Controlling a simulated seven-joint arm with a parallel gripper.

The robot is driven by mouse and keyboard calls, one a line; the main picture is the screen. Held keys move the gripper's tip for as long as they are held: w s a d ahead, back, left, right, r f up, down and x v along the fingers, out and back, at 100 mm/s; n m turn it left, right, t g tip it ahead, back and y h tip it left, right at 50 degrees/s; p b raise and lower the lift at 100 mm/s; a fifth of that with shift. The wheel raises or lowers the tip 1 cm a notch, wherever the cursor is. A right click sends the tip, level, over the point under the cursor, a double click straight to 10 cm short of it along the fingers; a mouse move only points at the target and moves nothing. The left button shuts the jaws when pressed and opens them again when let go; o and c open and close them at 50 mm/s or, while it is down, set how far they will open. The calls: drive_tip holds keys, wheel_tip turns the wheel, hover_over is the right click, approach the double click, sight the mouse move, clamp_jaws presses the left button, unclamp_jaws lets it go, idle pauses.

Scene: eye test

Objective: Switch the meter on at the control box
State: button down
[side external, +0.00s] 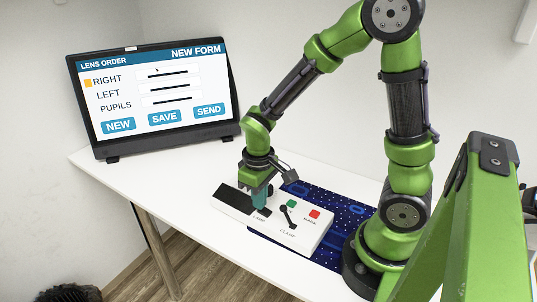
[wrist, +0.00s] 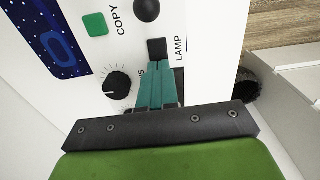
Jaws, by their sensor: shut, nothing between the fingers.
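The control box (side external: 303,237) is a white slab on the table with a dark panel (side external: 236,200) at its left end. Its top has a green button (side external: 292,203), a red button (side external: 314,214) and a black lever. My gripper (side external: 262,206) is shut and empty, pointing down over the box near the LAMP label. In the wrist view, the teal fingertips (wrist: 158,66) are right by a black rocker switch (wrist: 157,48) marked LAMP; touching or apart, I cannot tell. A black dial (wrist: 117,85) is beside the fingers, its label partly hidden. I see no label reading meter.
A monitor (side external: 152,95) showing a lens order form stands at the back left of the white table (side external: 190,172). A dark blue dotted mat (side external: 335,206) lies behind and beside the box. The table is clear between monitor and box.

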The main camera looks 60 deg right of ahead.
wheel_tip(320, 180, up, 7)
idle(0.8)
drive_tip(key=s+a+r+m+t+y, duration=0.2)
drive_tip(key=s+r+m+t, duration=0.2)
drive_tip(key=r, duration=0.8)
drive_tip(key=s+t, duration=0.2)
drive_tip(key=t, duration=0.1)
drive_tip(key=shift+s, duration=0.15)
idle(0.3)
drive_tip(key=shift+w+d+f+n+g+h, duration=0.35)
drive_tip(key=shift+w+f+n+g, duration=0.5)
drive_tip(key=shift+f, duration=2.1)
drive_tip(key=shift+w+d+f+n+g+h, duration=0.4)
drive_tip(key=shift+w+f+g, duration=0.9)
drive_tip(key=shift+f, duration=1.7)
drive_tip(key=shift+w+d+f+n+g+h, duration=0.25)
drive_tip(key=shift+w+f+n+g, duration=0.8)
drive_tip(key=shift+f, duration=1.9)
